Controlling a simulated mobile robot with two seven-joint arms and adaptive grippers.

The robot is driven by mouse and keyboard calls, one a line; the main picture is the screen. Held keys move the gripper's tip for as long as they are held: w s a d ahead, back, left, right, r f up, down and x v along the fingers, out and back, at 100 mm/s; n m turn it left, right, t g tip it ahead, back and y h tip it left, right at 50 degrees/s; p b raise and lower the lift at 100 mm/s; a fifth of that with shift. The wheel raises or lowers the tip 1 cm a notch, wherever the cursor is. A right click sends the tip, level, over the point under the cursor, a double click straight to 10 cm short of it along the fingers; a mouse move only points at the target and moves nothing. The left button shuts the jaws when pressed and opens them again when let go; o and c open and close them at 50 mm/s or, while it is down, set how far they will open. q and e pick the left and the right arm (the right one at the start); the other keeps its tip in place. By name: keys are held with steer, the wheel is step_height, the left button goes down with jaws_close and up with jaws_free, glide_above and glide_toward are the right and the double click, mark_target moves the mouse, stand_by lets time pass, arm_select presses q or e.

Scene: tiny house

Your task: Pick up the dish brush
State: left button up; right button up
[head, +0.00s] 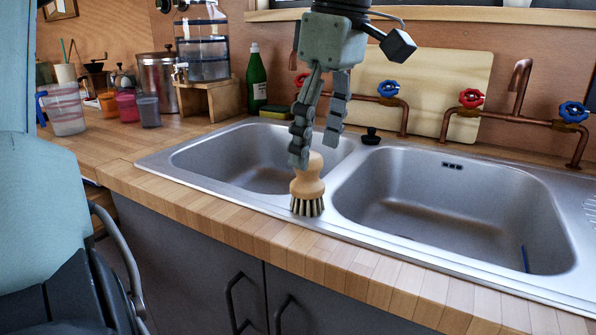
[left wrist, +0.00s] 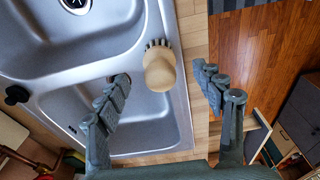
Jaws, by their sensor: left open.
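The dish brush (head: 307,185) has a round wooden handle and dark bristles. It stands upright, bristles down, near the front rim of the sink (head: 345,240) between the two basins. My left gripper (head: 318,150) is open and points down just above and behind the brush in the head view. One finger overlaps the brush's top there; I cannot tell whether it touches. In the left wrist view the brush (left wrist: 160,70) lies ahead of and between the spread fingers (left wrist: 165,85), with nothing held. My right gripper is not in view.
Pipes with red and blue tap knobs (head: 471,97) and a cutting board (head: 440,85) stand behind the sink. A green bottle (head: 257,80) and a sponge (head: 275,112) are at the back. Cups (head: 148,110) stand on the left counter. The wooden front edge is clear.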

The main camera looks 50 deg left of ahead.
mark_target(308, 185)
arm_select(q)
steer(key=shift+w+a, duration=0.25)
steer(key=shift+a, duration=0.3)
steer(key=shift+a+f, duration=0.1)
steer(key=shift+f, duration=0.2)
steer(key=f, duration=0.7)
steer(key=shift+s+a+f, duration=0.1)
steer(key=shift+s+a, duration=0.1)
steer(key=shift+s, duration=0.2)
steer(key=c, duration=1.3)
steer(key=shift+r, duration=0.2)
